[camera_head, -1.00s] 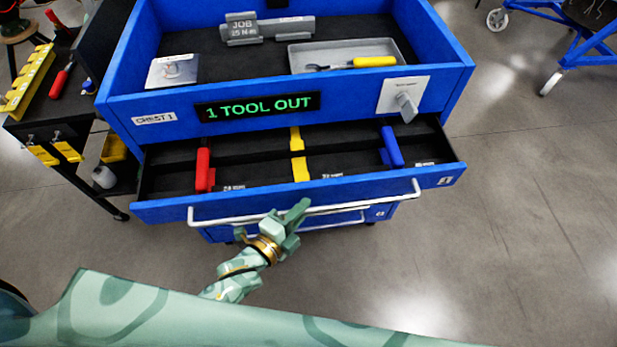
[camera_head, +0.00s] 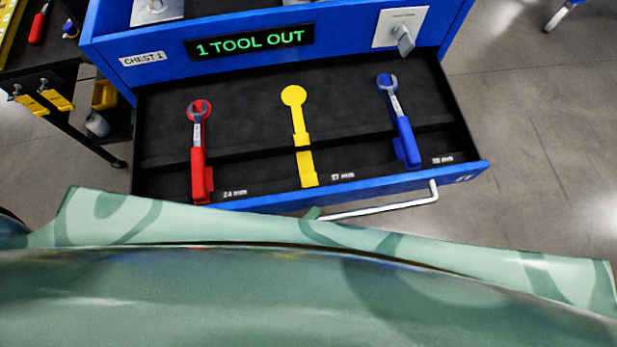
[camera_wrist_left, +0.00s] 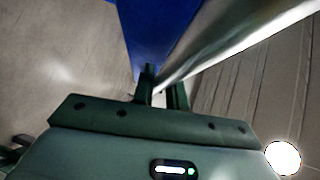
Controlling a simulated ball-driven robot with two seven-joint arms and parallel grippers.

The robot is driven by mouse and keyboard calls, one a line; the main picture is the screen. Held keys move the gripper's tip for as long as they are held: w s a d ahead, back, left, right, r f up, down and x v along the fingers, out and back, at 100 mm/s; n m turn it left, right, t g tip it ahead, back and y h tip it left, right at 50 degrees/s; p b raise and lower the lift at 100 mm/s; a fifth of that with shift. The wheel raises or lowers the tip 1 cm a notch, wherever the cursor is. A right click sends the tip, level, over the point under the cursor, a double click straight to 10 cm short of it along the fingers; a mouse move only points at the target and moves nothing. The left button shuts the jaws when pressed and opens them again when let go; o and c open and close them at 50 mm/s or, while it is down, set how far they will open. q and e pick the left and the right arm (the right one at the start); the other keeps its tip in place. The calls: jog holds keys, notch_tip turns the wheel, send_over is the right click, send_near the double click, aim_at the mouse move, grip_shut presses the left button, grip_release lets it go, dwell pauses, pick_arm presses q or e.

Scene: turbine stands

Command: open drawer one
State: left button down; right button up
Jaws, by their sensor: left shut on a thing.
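Drawer one (camera_head: 440,178), blue-fronted with a black lining, is pulled far out of the blue chest (camera_head: 345,52) in the head view. Its silver bar handle (camera_head: 385,209) runs along the front, its left part hidden behind my own body. My left gripper (camera_head: 312,213) shows only as a small green tip at the handle. In the left wrist view its two dark fingers (camera_wrist_left: 164,88) are shut on the handle (camera_wrist_left: 225,40). My right gripper is not in view.
Inside the drawer lie a red-handled wrench (camera_head: 198,160) at left and a blue-handled wrench (camera_head: 402,125) at right. Between them is an empty yellow tool outline (camera_head: 298,125). A sign (camera_head: 250,42) reads "1 TOOL OUT".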

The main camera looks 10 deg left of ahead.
pick_arm(q)
jog(key=c, duration=1.4)
grip_release()
jog(key=shift+s, duration=0.1)
jog(key=v, duration=1.6)
jog(key=shift+s, duration=0.15)
jog(key=shift+a+f, duration=0.1)
